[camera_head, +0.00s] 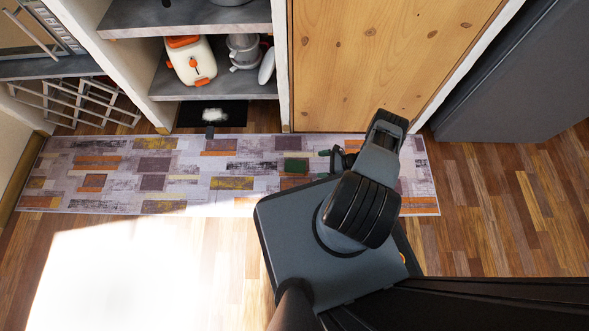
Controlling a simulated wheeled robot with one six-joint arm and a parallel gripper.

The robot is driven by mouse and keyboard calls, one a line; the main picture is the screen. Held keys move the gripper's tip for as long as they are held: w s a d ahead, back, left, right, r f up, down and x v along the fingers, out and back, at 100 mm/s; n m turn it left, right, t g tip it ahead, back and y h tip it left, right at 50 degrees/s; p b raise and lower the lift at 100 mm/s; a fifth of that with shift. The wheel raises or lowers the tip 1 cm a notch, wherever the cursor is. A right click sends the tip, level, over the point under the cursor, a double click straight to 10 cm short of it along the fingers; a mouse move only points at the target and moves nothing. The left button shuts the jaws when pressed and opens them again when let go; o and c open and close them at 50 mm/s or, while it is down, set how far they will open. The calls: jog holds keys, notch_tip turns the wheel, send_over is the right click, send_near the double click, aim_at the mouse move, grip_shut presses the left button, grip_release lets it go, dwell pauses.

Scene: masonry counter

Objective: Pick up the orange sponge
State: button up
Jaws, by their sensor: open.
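I cannot pick out an orange sponge with certainty in the head view; the orange patches on the patterned rug look much like one. A small dark green block (295,165) lies on the rug, left of my gripper. My gripper (332,159) is small and partly hidden behind my arm, above the right part of the rug. It is open, with nothing seen between its fingers. My arm and base cover part of the rug and floor.
The rug (120,172) runs along the cabinet. A shelf (185,88) holds a cream and orange appliance (192,62) and a grey appliance (244,50). A black tray-like thing (232,112) with something white lies under it. A wooden door (385,60) stands behind. Open floor (510,220) lies right.

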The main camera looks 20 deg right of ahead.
aim_at(300, 167)
jog(key=b+x, duration=0.1)
jog(key=x, duration=0.5)
jog(key=shift+a+f, duration=0.15)
jog(key=b+x, duration=0.1)
jog(key=x, duration=0.3)
jog(key=shift+f+b, duration=0.15)
jog(key=shift+b, duration=0.25)
jog(key=shift+w+a+f, duration=0.15)
jog(key=shift+w+a, duration=0.05)
jog(key=shift+a, duration=0.2)
jog(key=c, duration=1)
